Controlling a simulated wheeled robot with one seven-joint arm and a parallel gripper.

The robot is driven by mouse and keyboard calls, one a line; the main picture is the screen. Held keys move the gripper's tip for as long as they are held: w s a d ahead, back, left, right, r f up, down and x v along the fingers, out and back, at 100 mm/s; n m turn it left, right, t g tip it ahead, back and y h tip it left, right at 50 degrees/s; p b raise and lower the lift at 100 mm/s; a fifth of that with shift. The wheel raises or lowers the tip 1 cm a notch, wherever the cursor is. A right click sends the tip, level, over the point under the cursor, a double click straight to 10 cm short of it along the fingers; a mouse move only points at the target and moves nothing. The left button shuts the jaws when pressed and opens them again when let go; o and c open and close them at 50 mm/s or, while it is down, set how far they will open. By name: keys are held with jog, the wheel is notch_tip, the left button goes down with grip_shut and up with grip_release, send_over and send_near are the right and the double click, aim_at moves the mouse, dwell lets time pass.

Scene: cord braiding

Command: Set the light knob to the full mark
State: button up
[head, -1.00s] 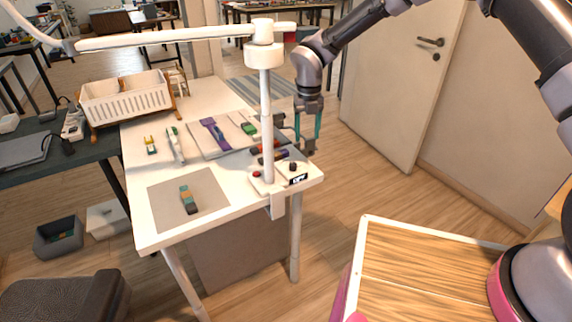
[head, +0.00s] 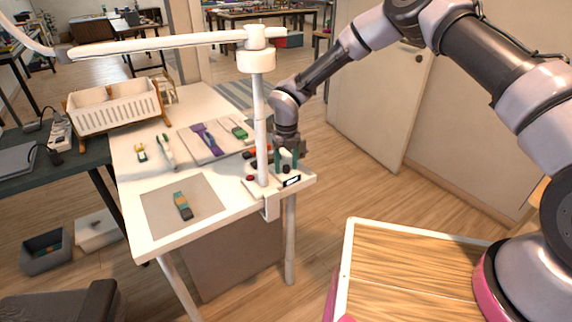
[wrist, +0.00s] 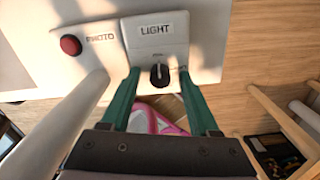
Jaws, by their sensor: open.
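The light knob (wrist: 159,74) is a small dark knob on a white plate (wrist: 157,38) marked LIGHT. It also shows in the head view (head: 286,169), at the foot of the white lamp post. Its turn relative to the full mark is too small to read. My gripper (wrist: 159,71) is open, with one green finger on each side of the knob and visible gaps between. In the head view, my gripper (head: 287,157) is pointing down at the knob at the table's right edge.
The white lamp post (head: 262,125) stands just left of my gripper. A red button (wrist: 70,45) sits on the panel labelled PHOTO. A small display (head: 291,181) is on the base's front.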

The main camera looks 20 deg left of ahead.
grip_shut()
